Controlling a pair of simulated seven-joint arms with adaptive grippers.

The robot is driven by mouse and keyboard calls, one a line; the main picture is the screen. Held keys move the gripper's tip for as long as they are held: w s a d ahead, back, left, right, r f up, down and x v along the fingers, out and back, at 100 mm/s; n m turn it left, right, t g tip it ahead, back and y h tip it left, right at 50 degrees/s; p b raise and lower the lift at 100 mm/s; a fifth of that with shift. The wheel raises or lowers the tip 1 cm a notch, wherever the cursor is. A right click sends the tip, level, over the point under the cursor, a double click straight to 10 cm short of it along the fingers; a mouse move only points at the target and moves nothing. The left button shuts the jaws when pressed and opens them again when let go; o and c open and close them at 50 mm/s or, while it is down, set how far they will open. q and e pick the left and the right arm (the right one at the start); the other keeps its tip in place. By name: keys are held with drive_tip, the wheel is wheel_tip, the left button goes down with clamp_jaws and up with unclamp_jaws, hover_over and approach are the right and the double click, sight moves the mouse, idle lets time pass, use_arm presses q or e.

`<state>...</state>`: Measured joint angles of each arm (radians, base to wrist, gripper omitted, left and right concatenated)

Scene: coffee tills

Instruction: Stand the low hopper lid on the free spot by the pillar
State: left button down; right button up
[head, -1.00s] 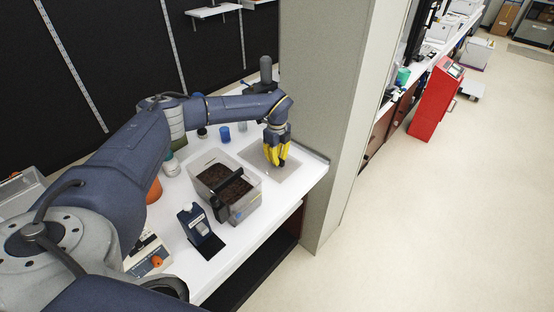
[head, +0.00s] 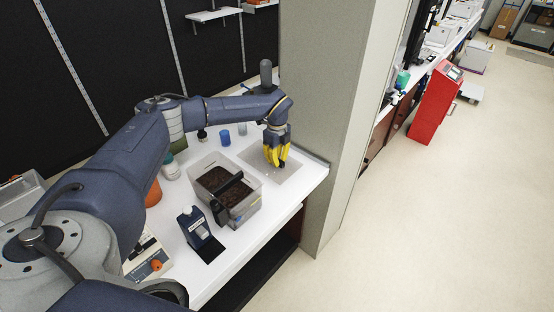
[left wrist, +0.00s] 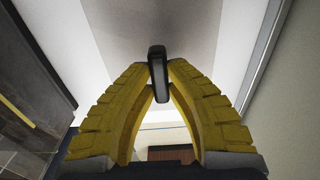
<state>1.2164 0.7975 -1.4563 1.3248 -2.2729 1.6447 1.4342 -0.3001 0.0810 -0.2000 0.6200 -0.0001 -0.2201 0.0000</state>
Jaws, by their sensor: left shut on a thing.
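My left gripper (head: 277,162) reaches down over a grey square (head: 294,172) on the white counter, close to the pillar (head: 322,130). In the left wrist view its yellow fingertips (left wrist: 162,80) are shut on a narrow, dark, rounded piece (left wrist: 157,65), which I take for the hopper lid. Only this dark piece shows clearly; in the head view the fingers mostly hide it. I cannot tell whether it touches the grey square. My right gripper is not in view.
A clear bin of dark beans (head: 251,205) with a black upright part stands left of the grey square. A dark blue device (head: 193,226) stands in front of it. Blue cups (head: 225,137) are behind. The counter's right edge is close to my gripper.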

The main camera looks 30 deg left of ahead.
use_arm(q)
drive_tip(key=shift+f, duration=0.4)
drive_tip(key=shift+f, duration=0.6)
drive_tip(key=shift+r, duration=0.15)
idle(0.4)
drive_tip(key=shift+r, duration=0.85)
drive_tip(key=shift+f, duration=0.5)
idle(0.5)
drive_tip(key=shift+f, duration=0.5)
drive_tip(key=shift+r, duration=0.2)
drive_tip(key=shift+r, duration=0.8)
